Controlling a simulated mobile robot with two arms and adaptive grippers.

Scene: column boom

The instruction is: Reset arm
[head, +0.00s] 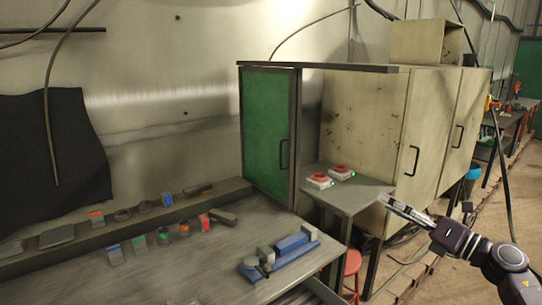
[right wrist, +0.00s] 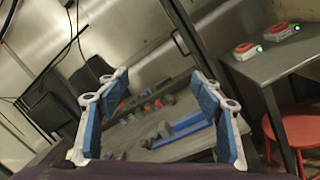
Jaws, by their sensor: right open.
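My right arm comes in from the right in the head view. Its gripper (head: 408,210) is held in the air in front of the beige cabinets, to the right of the small side table. In the right wrist view my right gripper (right wrist: 160,118) shows two blue-padded fingers spread wide, with nothing between them. My left gripper is in neither view.
A workbench (head: 180,265) carries a blue vise-like tool (head: 285,262) and several small coloured parts. Two red-topped button boxes (head: 341,172) sit on the side table (head: 350,198). A red stool (head: 351,265) stands below. A green-doored cabinet (head: 268,130) stands behind.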

